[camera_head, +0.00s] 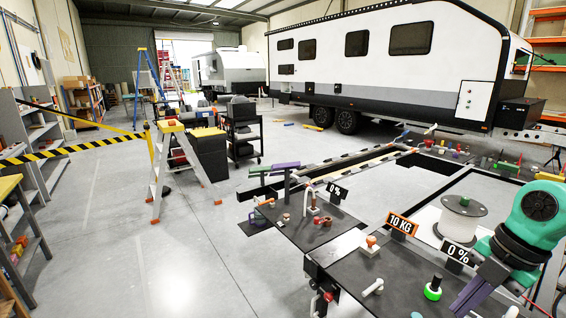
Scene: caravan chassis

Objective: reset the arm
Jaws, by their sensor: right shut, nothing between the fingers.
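My right arm, with a teal joint, enters at the right edge of the head view. Its purple right gripper (466,299) points down and left over the dark chassis bench (395,285) near the bottom edge. The fingers are together with nothing between them. A green-ringed knob (433,289) stands just left of the fingers, apart from them as far as I can tell. My left gripper is not in view.
A white spool (462,216), a "10 KG" sign (401,224) and a "0 %" sign (457,253) stand on the bench close to my arm. Small fittings crowd the bench. A black-and-yellow barrier (75,148) and a stepladder (176,165) stand left. Open floor (150,255) lies at lower left.

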